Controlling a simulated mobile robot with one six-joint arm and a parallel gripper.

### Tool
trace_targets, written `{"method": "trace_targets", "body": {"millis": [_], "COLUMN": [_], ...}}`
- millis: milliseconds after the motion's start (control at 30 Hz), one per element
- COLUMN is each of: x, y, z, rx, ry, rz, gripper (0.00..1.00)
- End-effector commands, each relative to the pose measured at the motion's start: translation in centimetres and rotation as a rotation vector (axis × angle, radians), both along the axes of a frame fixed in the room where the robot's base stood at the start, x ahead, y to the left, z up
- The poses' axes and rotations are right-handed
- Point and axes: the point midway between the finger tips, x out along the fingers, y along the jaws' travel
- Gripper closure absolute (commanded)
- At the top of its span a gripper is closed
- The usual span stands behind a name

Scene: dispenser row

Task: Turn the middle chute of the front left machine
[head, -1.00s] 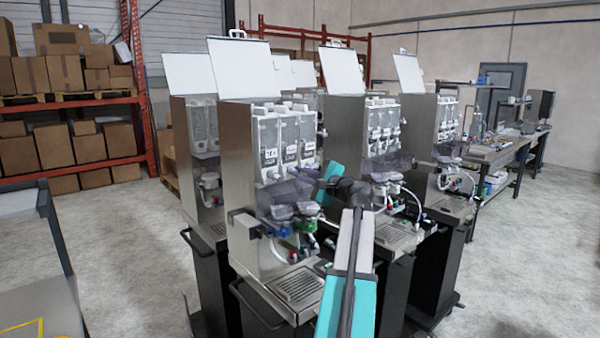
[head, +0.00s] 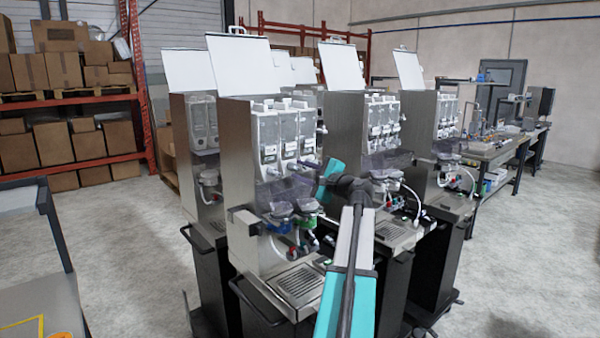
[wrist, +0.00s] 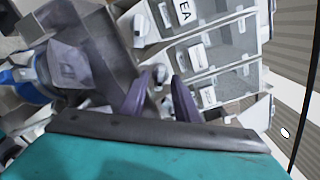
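The front left machine (head: 238,165) is a steel dispenser with a raised white lid and three clear canisters in a row. Small chutes stick out below the canisters; the middle chute (head: 291,166) is small in the head view. My gripper's teal body reaches in from the right, and its fingertips are hard to make out there. In the wrist view my gripper (wrist: 161,78) has two dark purple fingers, spread apart. A pale, rounded chute, apparently the middle one (wrist: 160,72), shows between the fingertips. Whether they touch it is unclear. A canister labelled "TEA" (wrist: 190,14) is at the top.
Mixing bowls with blue and green parts (head: 290,215) sit below the chutes, above a drip tray (head: 298,284). Another machine (head: 345,130) stands close on the right, behind my arm. Open floor (head: 130,235) lies to the left.

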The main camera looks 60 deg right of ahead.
Motion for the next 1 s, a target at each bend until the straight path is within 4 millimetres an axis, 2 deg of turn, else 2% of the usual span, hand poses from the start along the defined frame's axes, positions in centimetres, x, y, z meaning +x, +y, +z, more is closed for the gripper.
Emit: {"method": "trace_targets", "body": {"millis": [267, 800, 1000], "x": [-2.4, -10.4, -12.2], "y": [0.9, 3.6, 4.2], "z": [-0.2, -0.2, -0.1], "rx": [-0.002, -0.001, -0.001], "ry": [-0.001, 0.000, -0.002], "rz": [-0.002, -0.003, -0.001], "gripper": [0.72, 0.72, 0.72]}}
